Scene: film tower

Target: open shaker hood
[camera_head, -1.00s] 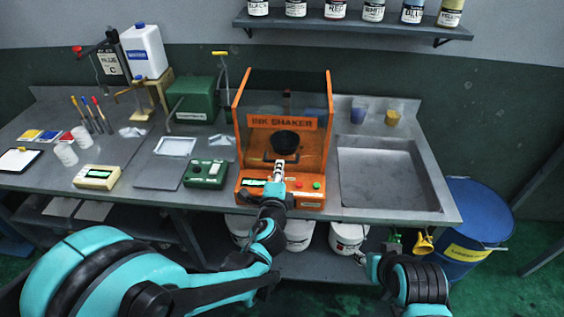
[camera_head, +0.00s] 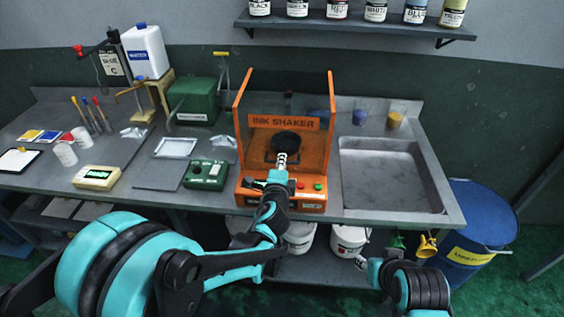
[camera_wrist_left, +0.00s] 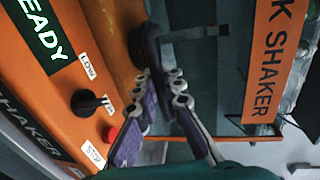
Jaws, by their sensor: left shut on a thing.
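The orange ink shaker (camera_head: 284,190) stands on the bench in the head view, with its see-through hood (camera_head: 262,150) in front of a black round part (camera_head: 285,141). The hood bears an INK SHAKER label (camera_head: 284,121), also large at the right of the left wrist view (camera_wrist_left: 268,65). My left gripper (camera_head: 281,158) is at the lower front of the hood, shut on its handle; the grip itself is hard to make out. In the wrist view my left gripper (camera_wrist_left: 164,76) is beside the orange control panel (camera_wrist_left: 60,70).
A steel sink (camera_head: 390,178) lies right of the shaker, with two cups behind it. A green box (camera_head: 207,175) sits close on the left. A bottle shelf (camera_head: 350,25) hangs above. A blue drum (camera_head: 478,215) stands at the right.

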